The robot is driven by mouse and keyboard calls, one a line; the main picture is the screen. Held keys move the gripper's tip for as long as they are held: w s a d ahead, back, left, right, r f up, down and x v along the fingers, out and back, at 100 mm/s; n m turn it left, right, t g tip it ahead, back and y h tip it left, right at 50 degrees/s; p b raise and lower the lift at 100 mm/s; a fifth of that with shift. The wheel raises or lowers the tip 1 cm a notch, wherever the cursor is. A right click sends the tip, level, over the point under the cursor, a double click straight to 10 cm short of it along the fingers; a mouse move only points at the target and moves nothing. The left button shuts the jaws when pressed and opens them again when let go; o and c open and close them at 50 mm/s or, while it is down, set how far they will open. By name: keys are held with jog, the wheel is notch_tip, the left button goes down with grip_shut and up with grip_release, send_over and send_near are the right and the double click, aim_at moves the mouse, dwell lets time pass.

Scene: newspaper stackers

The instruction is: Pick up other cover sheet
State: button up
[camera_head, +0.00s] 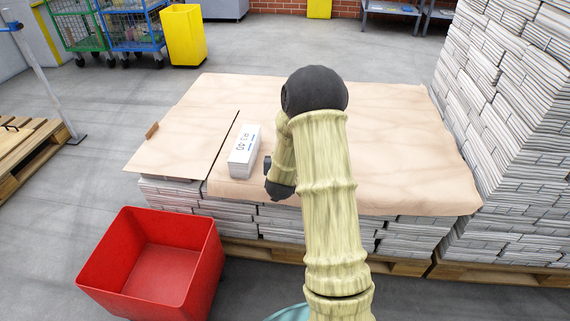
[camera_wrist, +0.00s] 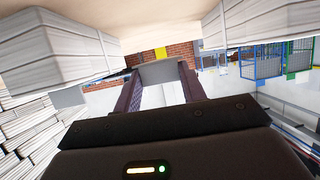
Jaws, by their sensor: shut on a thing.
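A large brown cover sheet (camera_head: 400,150) lies on the newspaper stacks, partly behind my arm. A white printed newspaper bundle (camera_head: 243,155) rests on the large sheet's left part. My gripper is mostly hidden behind my arm in the head view. In the wrist view, which looks upside down, my gripper (camera_wrist: 160,85) is shut on a pale block (camera_wrist: 165,72). I cannot tell exactly what the block is. White bundles flank it, left (camera_wrist: 60,50) and right (camera_wrist: 260,20).
A red bin (camera_head: 155,255) stands on the floor at the front left. A tall newspaper stack (camera_head: 510,130) rises at the right. A wooden pallet (camera_head: 30,155) is at the left edge. Wheeled cages (camera_head: 130,25) and a yellow bin (camera_head: 185,35) stand at the back.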

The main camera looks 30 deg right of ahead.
jog(key=shift+r+p, duration=0.3)
jog(key=shift+r, duration=1.15)
